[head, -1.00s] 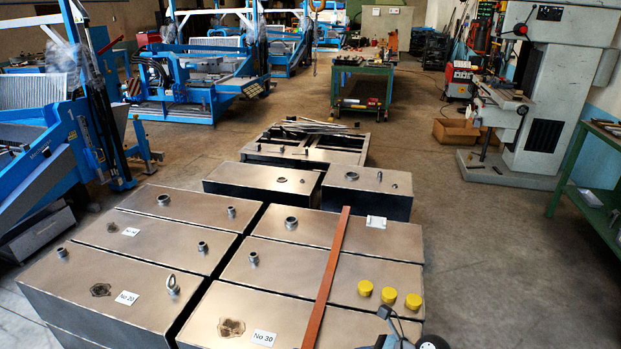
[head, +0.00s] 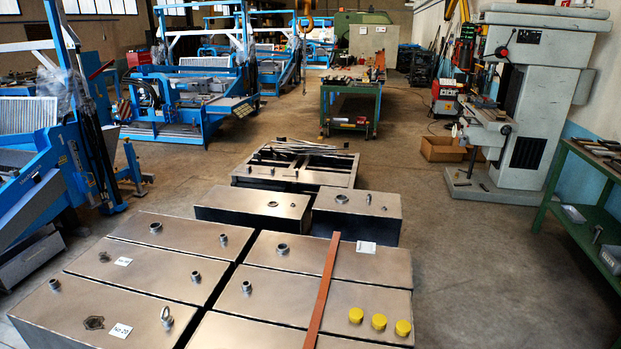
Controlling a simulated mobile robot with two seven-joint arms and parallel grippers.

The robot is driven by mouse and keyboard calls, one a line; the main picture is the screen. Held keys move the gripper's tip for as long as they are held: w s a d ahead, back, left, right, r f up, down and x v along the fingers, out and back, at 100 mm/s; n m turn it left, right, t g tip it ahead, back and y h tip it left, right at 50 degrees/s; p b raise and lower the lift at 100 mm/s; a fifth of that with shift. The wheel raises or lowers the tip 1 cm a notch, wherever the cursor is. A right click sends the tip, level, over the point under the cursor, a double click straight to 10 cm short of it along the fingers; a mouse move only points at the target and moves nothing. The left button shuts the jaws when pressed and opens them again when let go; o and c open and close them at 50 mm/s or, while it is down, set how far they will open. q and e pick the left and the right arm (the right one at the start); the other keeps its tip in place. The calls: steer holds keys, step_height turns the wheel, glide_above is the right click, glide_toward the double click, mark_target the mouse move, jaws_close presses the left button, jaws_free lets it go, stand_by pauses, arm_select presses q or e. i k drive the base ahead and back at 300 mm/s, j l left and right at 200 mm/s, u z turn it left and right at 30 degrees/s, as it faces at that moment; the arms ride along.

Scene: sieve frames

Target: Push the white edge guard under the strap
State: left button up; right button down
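A reddish-brown strap (head: 322,290) lies lengthwise across the flat metal tanks, running from the far edge down toward the bottom of the picture. A small white piece with dark marks (head: 366,247) lies on the far right tank, to the right of the strap and apart from it. It may be the white edge guard, but it is too small to tell it from a label. Neither of my grippers shows in the head view.
Three yellow caps (head: 378,322) stand on the tank right of the strap. Metal fittings, such as a ring bolt (head: 167,317), stick up from the tanks. A grey drill press (head: 530,110) and green bench (head: 590,200) are at right. Floor right of the tanks is clear.

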mark_target(365, 247)
steer(key=k+l, duration=0.1)
steer(key=l, duration=0.25)
steer(key=k+l+u, duration=0.1)
steer(key=l, duration=0.3)
steer(key=k+l, duration=0.1)
steer(key=l, duration=0.25)
steer(key=l+u, duration=0.1)
steer(key=l, duration=0.25)
steer(key=k+l+u, duration=0.15)
steer(key=l, duration=0.2)
steer(key=l+u, duration=0.1)
steer(key=l, duration=0.25)
steer(key=l+u, duration=0.2)
steer(key=l, duration=0.35)
steer(key=l+u, duration=0.2)
steer(key=l, duration=0.3)
steer(key=i+l+u, duration=0.2)
steer(key=l, duration=0.3)
steer(key=l+u, duration=0.2)
steer(key=l, duration=0.3)
steer(key=i+l+u, duration=0.2)
steer(key=l, duration=0.3)
steer(key=i+l+u, duration=0.15)
steer(key=l, duration=0.35)
steer(key=l+u, duration=0.2)
steer(key=l, duration=0.35)
steer(key=i+l+u, duration=0.15)
steer(key=l, duration=0.4)
steer(key=k+j, duration=0.05)
